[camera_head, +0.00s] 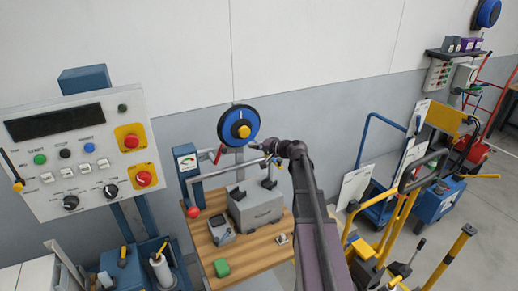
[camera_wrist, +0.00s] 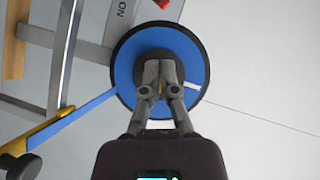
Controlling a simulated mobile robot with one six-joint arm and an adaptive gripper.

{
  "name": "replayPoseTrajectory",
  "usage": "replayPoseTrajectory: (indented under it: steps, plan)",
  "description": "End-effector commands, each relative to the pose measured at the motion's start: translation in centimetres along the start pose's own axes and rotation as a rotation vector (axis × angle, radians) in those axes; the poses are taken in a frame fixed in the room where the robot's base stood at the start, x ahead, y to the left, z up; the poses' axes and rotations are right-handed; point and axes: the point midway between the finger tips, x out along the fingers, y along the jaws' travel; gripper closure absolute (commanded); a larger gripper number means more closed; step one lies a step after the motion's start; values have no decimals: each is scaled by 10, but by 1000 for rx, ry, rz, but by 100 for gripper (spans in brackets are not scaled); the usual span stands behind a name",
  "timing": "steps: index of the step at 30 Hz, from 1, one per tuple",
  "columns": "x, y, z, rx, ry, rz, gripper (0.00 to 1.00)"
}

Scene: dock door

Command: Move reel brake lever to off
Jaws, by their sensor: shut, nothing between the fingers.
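A red piece (camera_wrist: 162,3) is cut off at the wrist view's top edge, near a grey plate (camera_wrist: 120,14) reading "ON". My gripper (camera_head: 254,147) is shut and empty, below right of the reel; its fingertips also show in the wrist view (camera_wrist: 160,72).
A wooden bench (camera_head: 252,265) with a grey box (camera_head: 258,210) stands below. A control panel (camera_head: 85,150) is at left. Carts and yellow rails (camera_head: 395,220) crowd the right. A yellow bar (camera_wrist: 50,128) with a dark knob is at lower left in the wrist view.

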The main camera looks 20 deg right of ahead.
Motion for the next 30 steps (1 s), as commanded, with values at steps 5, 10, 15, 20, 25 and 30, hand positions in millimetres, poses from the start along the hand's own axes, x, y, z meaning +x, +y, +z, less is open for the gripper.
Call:
replayPoseTrajectory:
  steps: [5, 10, 15, 20, 25, 30]
  plan:
    - [31, 2, 0, -1, -2, -1, 100]
    - [56, 1, -1, -1, -2, -1, 100]
    - [69, 2, 18, 0, -1, 0, 100]
    - [77, 1, 26, 0, -1, 1, 100]
    - [80, 0, 28, 0, 1, 2, 100]
    - [80, 0, 28, 0, 1, 1, 100]
